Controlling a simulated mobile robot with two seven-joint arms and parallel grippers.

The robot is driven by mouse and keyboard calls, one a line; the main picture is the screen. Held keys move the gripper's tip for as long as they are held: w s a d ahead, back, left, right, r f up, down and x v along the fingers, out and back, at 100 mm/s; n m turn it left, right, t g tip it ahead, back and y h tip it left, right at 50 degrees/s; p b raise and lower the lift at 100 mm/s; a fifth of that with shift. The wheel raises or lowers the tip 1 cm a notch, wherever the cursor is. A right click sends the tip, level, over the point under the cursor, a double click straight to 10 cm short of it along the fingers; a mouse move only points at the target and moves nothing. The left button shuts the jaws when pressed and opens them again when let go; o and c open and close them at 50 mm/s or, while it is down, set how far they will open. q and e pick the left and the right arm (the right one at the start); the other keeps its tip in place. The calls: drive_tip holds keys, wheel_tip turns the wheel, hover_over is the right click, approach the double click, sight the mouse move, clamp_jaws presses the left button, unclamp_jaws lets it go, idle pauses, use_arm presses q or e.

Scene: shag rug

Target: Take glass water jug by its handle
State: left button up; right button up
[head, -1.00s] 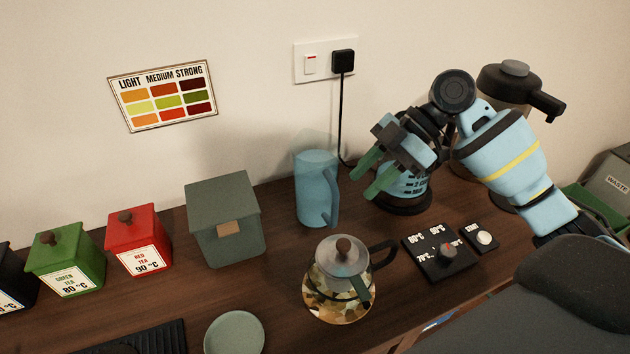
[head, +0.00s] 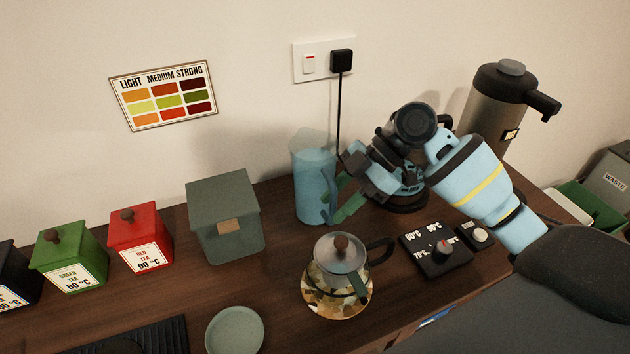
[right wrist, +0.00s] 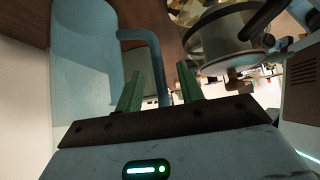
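The glass water jug (head: 312,195) is a translucent blue pitcher standing upright on the wooden counter near the wall. Its handle faces right, towards my right gripper. My right gripper (head: 338,204) has its green fingers at the handle, partly hidden by the hand and jug in the head view. In the right wrist view the jug (right wrist: 85,65) is at the upper left, and its blue handle (right wrist: 159,75) lies between the two spread fingers (right wrist: 158,85), with gaps visible on both sides. My right gripper is open. My left gripper is not in view.
A glass teapot (head: 338,285) stands close in front of the jug. A grey-green box (head: 224,220) is left of it. A black control panel (head: 436,252) sits to the right, and a tall dispenser (head: 493,110) behind right. A power cord (head: 339,110) hangs behind the jug.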

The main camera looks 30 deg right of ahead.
clamp_jaws()
idle(1.2)
drive_tip(key=shift+w+r, duration=0.15)
drive_tip(key=shift+r, duration=0.1)
